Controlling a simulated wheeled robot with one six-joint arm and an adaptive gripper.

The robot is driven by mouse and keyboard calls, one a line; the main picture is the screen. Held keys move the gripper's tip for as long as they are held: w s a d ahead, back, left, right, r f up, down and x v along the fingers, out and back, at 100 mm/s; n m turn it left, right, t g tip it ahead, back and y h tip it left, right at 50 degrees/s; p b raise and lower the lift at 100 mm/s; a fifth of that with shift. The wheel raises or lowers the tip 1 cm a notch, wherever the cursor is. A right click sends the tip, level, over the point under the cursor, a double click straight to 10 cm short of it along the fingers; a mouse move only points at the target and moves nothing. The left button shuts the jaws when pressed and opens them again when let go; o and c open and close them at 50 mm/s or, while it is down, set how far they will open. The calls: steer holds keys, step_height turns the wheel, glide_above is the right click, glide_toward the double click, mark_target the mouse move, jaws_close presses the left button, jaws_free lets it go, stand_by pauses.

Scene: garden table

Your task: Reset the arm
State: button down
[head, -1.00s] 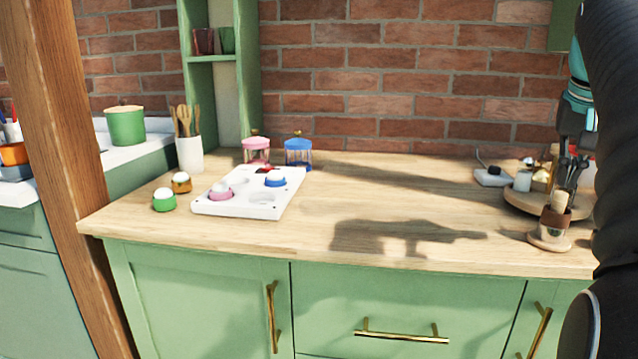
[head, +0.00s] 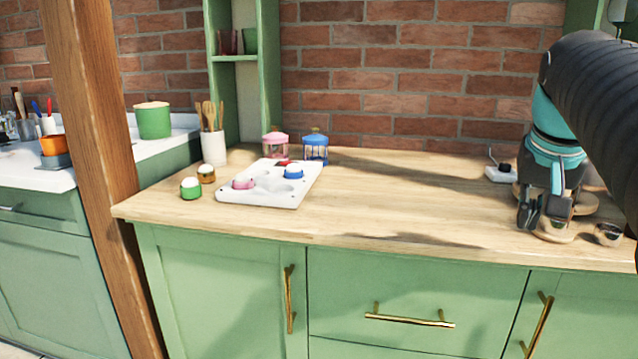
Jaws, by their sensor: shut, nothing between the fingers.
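My gripper (head: 541,219) hangs from my black and teal arm at the right of the head view, pointing down. It is shut and empty. It appears in front of the round wooden board (head: 584,204) at the right end of the wooden counter (head: 400,205). I cannot tell its exact height above the counter. My arm hides most of what stands on that board.
A white tray (head: 262,200) holds pink (head: 243,184) and blue (head: 293,171) cups. Green (head: 191,188) and brown (head: 206,173) cups stand left of it. Pink (head: 276,143) and blue (head: 315,146) lanterns are behind. A small metal cup (head: 608,234) is beside my gripper. The counter's middle is clear.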

steer(key=s+a+f+n, duration=0.2)
steer(key=s+a+f, duration=0.1)
steer(key=a+f, duration=0.3)
steer(key=s+a+f+n+t+y, duration=0.1)
steer(key=s+a+f, duration=0.3)
steer(key=f, duration=0.5)
steer(key=s+a+f+n+y, duration=0.1)
steer(key=s+a+f+n, duration=0.1)
steer(key=s+a+f, duration=0.2)
steer(key=a+f, duration=0.3)
steer(key=a, duration=0.1)
steer(key=shift+s+a+f+n, duration=0.2)
steer(key=shift+n, duration=0.2)
